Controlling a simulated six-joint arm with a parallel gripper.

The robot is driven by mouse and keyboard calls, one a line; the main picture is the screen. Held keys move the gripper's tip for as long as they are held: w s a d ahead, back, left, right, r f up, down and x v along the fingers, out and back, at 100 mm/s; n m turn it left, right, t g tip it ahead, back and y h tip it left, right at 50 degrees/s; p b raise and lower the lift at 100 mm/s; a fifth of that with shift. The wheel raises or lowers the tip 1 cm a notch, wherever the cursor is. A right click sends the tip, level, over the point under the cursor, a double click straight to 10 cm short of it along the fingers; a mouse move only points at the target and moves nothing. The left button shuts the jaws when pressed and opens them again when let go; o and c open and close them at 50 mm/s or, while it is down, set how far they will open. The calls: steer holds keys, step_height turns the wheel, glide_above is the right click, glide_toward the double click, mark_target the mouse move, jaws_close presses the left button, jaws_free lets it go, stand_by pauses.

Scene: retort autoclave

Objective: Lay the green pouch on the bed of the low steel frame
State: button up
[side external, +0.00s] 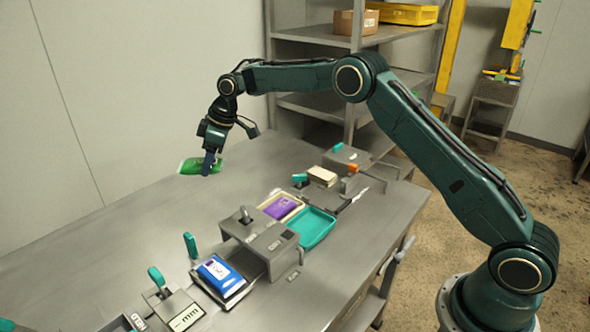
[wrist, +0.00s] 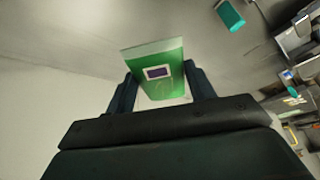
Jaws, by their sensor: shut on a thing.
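The green pouch (side external: 198,166) is held between the fingers of my gripper (side external: 210,165), above the back left of the steel table. In the wrist view the pouch (wrist: 163,78) stands out between both fingers (wrist: 163,92), showing a pale top edge and a small white-and-purple label. A low grey steel fixture (side external: 268,246) with raised blocks stands mid-table, right of and nearer the camera than the gripper. I cannot tell for sure whether it is the low steel frame; its bed is largely hidden. The pouch is well apart from it.
A teal tray (side external: 313,228) and a cream tray (side external: 268,204) with a purple pouch (side external: 281,208) lie beside the fixture. A blue pouch (side external: 218,271) lies at the front. Teal upright handles (side external: 190,246) stand nearby. The table's left side is clear; shelves (side external: 345,60) stand behind.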

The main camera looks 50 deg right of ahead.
steer(key=shift+r, duration=1.4)
steer(key=shift+s+f, duration=0.1)
steer(key=shift+s, duration=0.05)
steer(key=shift+s+d+f+m+h, duration=0.15)
steer(key=shift+s+f+m, duration=0.15)
steer(key=shift+s+m, duration=0.15)
steer(key=shift+s+a+f+m+h, duration=0.15)
steer(key=shift+s+f+m, duration=0.15)
steer(key=shift+s, duration=0.2)
steer(key=s+d+f+m, duration=0.1)
steer(key=s, duration=0.1)
steer(key=s+d+f+m+h, duration=0.1)
steer(key=s+m, duration=0.1)
steer(key=s, duration=0.1)
steer(key=s+d+f+m+t, duration=0.1)
steer(key=s, duration=0.2)
steer(key=shift+f, duration=0.25)
steer(key=s+d+f+m+h, duration=0.1)
steer(key=s+d+f+m, duration=0.2)
steer(key=s, duration=0.8)
steer(key=shift+s+d+h, duration=0.3)
steer(key=shift+s+d, duration=0.05)
steer(key=shift+d, duration=0.45)
steer(key=shift+m, duration=0.25)
